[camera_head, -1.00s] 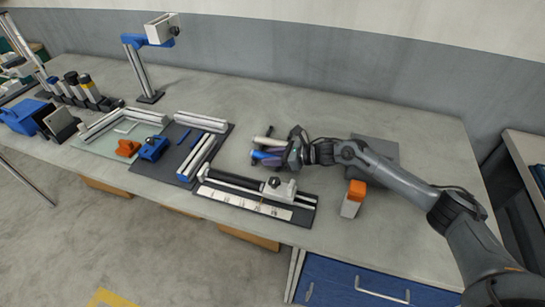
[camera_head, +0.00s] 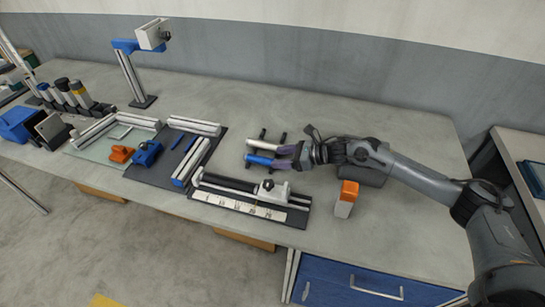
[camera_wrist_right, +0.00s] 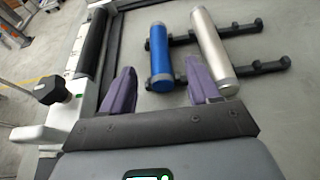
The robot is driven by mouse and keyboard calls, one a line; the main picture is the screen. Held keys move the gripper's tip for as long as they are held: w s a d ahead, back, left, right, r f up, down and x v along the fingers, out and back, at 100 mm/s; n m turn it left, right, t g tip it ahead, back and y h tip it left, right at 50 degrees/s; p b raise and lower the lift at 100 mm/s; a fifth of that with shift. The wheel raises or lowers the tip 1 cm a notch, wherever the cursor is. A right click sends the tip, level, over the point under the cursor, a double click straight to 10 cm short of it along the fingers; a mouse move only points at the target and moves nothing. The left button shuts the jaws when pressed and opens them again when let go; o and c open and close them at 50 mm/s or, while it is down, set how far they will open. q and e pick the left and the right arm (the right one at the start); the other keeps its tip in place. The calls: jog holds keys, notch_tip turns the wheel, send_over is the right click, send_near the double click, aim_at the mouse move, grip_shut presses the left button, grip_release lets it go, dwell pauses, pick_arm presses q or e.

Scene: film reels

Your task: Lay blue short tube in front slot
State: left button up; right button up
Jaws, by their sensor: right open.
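The blue short tube (camera_head: 259,160) has grey end caps. In the right wrist view the blue tube (camera_wrist_right: 161,60) lies across the left ends of two black rack rails (camera_wrist_right: 262,66). A silver tube (camera_wrist_right: 212,52) lies across the same rails, to its right and apart from it. My right gripper (camera_head: 280,157) has purple fingers and stands at the right ends of the tubes. In the wrist view the gripper (camera_wrist_right: 158,68) is open, with the blue tube showing between its fingers. I cannot tell whether the fingers touch it. My left gripper is out of view.
A black fixture with a roller and a white clamp (camera_head: 271,188) stands in front of the rack. An orange-topped bottle (camera_head: 346,199) stands near my right forearm. A dark mat with white rails (camera_head: 196,126) lies to the left. The bench behind the rack is clear.

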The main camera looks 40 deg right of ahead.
jog(key=shift+v, duration=0.8)
jog(key=shift+r, duration=0.15)
